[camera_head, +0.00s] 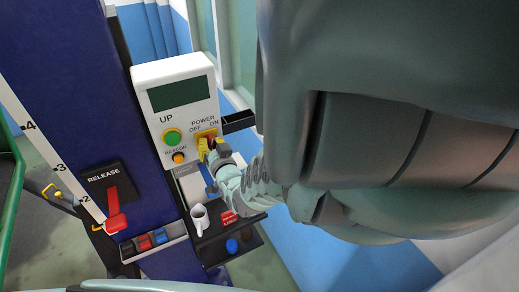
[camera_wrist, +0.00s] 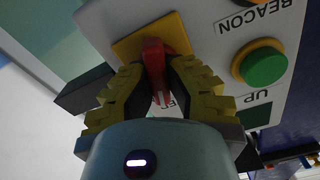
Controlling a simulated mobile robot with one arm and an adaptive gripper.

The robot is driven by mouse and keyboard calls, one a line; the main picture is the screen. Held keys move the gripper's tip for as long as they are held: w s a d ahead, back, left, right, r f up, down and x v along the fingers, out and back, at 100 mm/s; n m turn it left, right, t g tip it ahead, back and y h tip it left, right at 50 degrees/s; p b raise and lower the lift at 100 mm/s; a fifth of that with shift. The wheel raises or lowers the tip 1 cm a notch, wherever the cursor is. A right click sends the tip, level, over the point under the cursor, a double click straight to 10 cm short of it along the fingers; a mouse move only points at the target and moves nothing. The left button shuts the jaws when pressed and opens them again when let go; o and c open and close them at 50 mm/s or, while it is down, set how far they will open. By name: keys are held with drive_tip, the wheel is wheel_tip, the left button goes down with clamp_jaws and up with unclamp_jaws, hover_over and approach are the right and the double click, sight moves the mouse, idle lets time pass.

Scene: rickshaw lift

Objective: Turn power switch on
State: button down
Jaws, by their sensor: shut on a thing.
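The power switch is a red knob on a yellow square plate (camera_head: 207,133), under the words POWER, OFF and ON on the white control box (camera_head: 190,68). In the wrist view the red knob (camera_wrist: 155,62) is between my gripper's two yellow fingers (camera_wrist: 158,88), in front of its yellow plate (camera_wrist: 172,32). My gripper (camera_head: 210,146) is shut on the knob, with a finger on each side. In the head view the fingers hide much of the knob, so I cannot tell whether it points to OFF or ON.
A green UP button (camera_head: 172,137) and an orange BEACON button (camera_head: 179,157) are left of the switch. A black holder (camera_head: 238,122) juts out at right. A red RELEASE lever (camera_head: 114,205) is at lower left.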

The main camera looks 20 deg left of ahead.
drive_tip(key=shift+f+m+b, duration=0.15)
drive_tip(key=shift+m+b, duration=0.3)
drive_tip(key=shift+m, duration=0.45)
drive_tip(key=shift+m+b, duration=0.6)
drive_tip(key=shift+m, duration=0.6)
drive_tip(key=c, duration=0.9)
unclamp_jaws()
drive_tip(key=shift+w, duration=0.1)
drive_tip(key=shift+c, duration=0.2)
drive_tip(key=shift+w, duration=0.1)
drive_tip(key=shift+d+m, duration=0.2)
drive_tip(key=shift+m, duration=0.1)
